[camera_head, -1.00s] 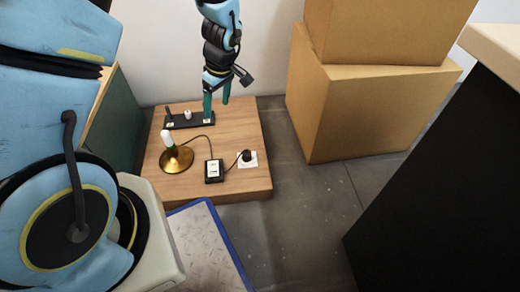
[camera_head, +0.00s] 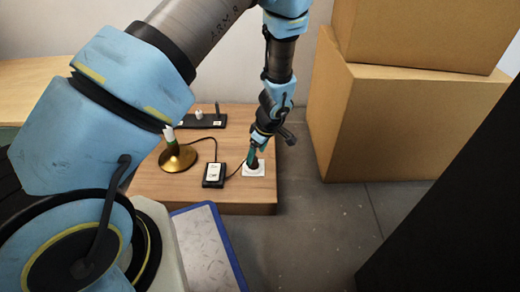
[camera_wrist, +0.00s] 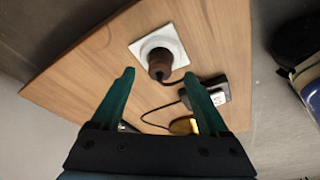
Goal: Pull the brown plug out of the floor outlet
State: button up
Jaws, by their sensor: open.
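The brown plug (camera_wrist: 158,65) sits in the white floor outlet (camera_wrist: 176,38) on the wooden platform in the wrist view. A dark cord leads from it. My gripper (camera_wrist: 157,78) is open, its two green fingers apart, with the plug showing between and just beyond the fingertips; I cannot tell whether they touch it. In the head view my gripper (camera_head: 255,155) is right over the outlet (camera_head: 254,169) and hides most of the plug.
A black box with a white label (camera_head: 213,174) is left of the outlet, by a brass lamp base (camera_head: 177,157). A black power strip (camera_head: 203,121) lies behind. Cardboard boxes (camera_head: 400,120) stand right. A blue-edged tray (camera_head: 213,245) is in front.

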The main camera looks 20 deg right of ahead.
jog(key=shift+b+x, duration=0.65)
jog(key=shift+x, duration=1.35)
grip_shut()
jog(key=shift+r, duration=0.15)
jog(key=shift+r+p, duration=1.75)
jog(key=shift+r, duration=0.45)
jog(key=shift+d, duration=0.1)
